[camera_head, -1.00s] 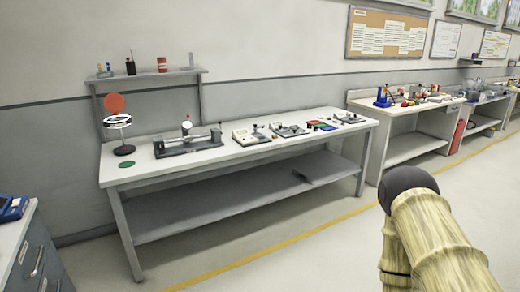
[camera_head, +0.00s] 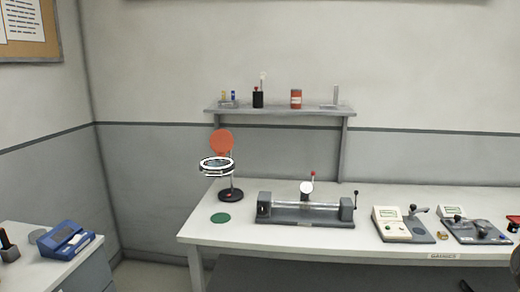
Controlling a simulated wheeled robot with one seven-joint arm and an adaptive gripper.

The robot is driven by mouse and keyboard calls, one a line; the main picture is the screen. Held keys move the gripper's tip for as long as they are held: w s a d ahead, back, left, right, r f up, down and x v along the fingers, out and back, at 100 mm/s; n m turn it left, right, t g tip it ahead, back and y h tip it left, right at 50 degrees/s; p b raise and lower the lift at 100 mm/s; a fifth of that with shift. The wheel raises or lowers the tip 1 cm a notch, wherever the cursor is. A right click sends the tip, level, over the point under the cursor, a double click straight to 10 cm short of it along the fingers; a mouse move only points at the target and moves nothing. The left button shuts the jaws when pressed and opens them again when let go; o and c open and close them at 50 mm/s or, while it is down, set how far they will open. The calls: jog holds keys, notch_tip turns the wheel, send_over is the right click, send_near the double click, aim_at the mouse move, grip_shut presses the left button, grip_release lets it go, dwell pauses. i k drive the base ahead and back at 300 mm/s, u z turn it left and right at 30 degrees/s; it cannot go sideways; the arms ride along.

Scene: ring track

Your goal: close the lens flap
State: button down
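The magnifier lamp has a white-rimmed ring lens (camera_head: 216,166) on a stand with a round black base (camera_head: 231,195), at the left end of the white bench. The orange-red round lens flap (camera_head: 221,141) stands raised and open above the back of the lens. A green disc (camera_head: 220,218) lies flat on the bench in front of the base.
A grey bench fixture (camera_head: 305,211) stands right of the lamp, with a gauge device (camera_head: 402,224) beyond it. A wall shelf (camera_head: 280,109) with small items hangs above. A side cabinet (camera_head: 62,262) with a blue device stands at left.

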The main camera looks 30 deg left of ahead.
aim_at(221, 141)
jog(key=u, duration=0.65)
jog(key=i, duration=1.2)
jog(key=u, duration=0.65)
